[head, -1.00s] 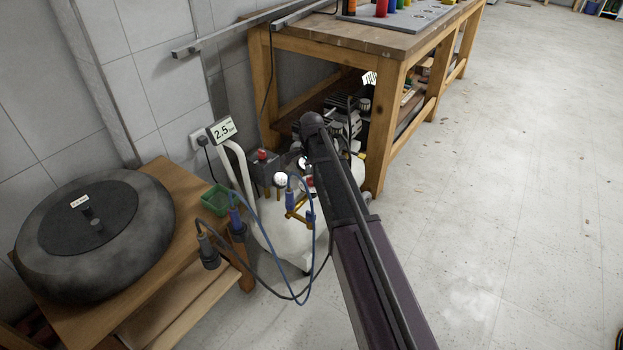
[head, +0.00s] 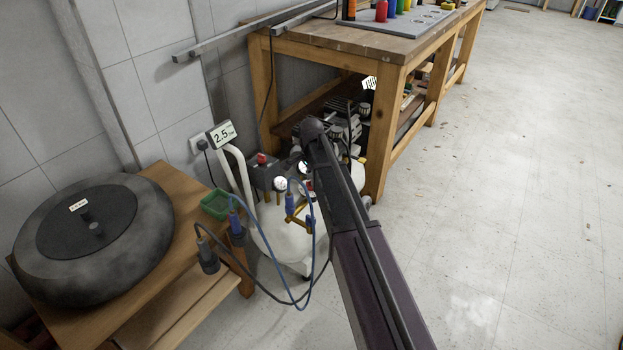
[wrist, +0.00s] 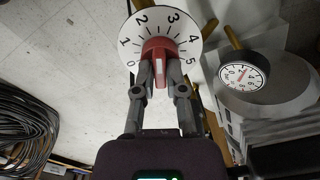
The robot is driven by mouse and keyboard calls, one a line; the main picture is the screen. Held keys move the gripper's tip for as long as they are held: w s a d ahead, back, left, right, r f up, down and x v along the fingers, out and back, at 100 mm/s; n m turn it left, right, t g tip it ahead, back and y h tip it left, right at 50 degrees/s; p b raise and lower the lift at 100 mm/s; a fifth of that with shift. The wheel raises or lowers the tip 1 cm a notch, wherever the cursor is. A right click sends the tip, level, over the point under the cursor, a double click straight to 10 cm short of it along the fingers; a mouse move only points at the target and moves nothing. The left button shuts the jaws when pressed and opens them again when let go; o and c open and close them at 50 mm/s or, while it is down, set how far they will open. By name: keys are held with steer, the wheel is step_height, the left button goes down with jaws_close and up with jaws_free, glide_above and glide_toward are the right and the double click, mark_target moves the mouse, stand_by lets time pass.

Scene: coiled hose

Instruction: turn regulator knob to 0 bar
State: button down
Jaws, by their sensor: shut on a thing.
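The red regulator knob (wrist: 157,48) sits at the centre of a white dial (wrist: 143,30) marked 0 to 5 in the wrist view. My gripper (wrist: 159,74) is shut on the knob, one grey finger on each side of its grip. A white stripe shows on the knob's near side between the fingers; which number the knob points to is hard to tell. In the head view, a small display (head: 221,134) reads 2.5. My arm covers the gripper and most of the knob there.
A round black-rimmed gauge (wrist: 243,75) is right of the dial. The white compressor tank (head: 290,243) stands between a wooden workbench (head: 380,140) and a low table with a tyre (head: 150,225). Hoses hang before the tank. The floor at right is clear.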

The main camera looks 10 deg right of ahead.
steer(key=shift+n, duration=0.5)
steer(key=n, duration=0.4)
steer(key=shift+n, duration=0.3)
steer(key=n, duration=1.1)
steer(key=shift+n, duration=0.3)
steer(key=n, duration=0.5)
steer(key=shift+n, duration=0.3)
steer(key=c, duration=0.7)
jaws_free()
